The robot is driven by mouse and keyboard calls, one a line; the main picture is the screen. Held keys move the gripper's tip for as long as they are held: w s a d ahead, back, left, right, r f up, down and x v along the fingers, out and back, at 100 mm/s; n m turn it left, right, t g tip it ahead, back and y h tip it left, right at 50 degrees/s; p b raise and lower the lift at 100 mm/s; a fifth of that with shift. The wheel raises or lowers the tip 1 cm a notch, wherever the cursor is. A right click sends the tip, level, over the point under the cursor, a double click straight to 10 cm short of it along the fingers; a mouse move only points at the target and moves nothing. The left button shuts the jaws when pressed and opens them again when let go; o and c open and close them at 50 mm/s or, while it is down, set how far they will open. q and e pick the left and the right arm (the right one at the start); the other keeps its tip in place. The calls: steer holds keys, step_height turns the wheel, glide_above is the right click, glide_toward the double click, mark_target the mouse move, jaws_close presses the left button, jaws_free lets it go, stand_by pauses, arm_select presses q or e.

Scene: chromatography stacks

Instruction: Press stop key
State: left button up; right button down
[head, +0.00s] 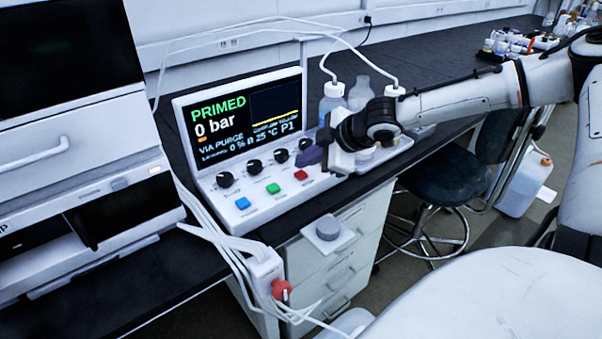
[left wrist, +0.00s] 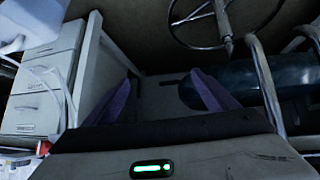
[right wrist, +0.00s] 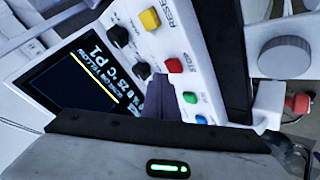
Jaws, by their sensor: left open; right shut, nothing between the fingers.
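The control box (head: 222,205) stands on the dark bench with a row of coloured keys. A red key (head: 300,175) lies between the green key and my right gripper; it also shows in the right wrist view (right wrist: 175,66). I cannot read a stop label on it. My right gripper (head: 309,156) is shut and empty above the right part of the panel, close to the red key, and I see no contact. In the right wrist view its purple fingers (right wrist: 172,107) are together. My left gripper (left wrist: 163,92) is open and empty, away from the bench top.
Beside the red key are a green key (head: 273,188), a blue key (head: 243,203) and a yellow key (right wrist: 149,18) near a RESET label. Black knobs (head: 254,167) sit behind them. The screen (head: 240,115) reads PRIMED, 0 bar. Bottles (head: 333,98) stand behind my right arm.

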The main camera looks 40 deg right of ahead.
steer(key=shift+f, duration=0.1)
steer(key=shift+f+b, duration=0.35)
steer(key=shift+f+b, duration=0.45)
steer(key=shift+f, duration=0.1)
stand_by(0.8)
steer(key=shift+r, duration=0.1)
steer(key=shift+r+p, duration=0.85)
steer(key=shift+p, duration=0.15)
steer(key=shift+r, duration=0.15)
step_height(320, 180, up, 5)
steer(key=p, duration=0.5)
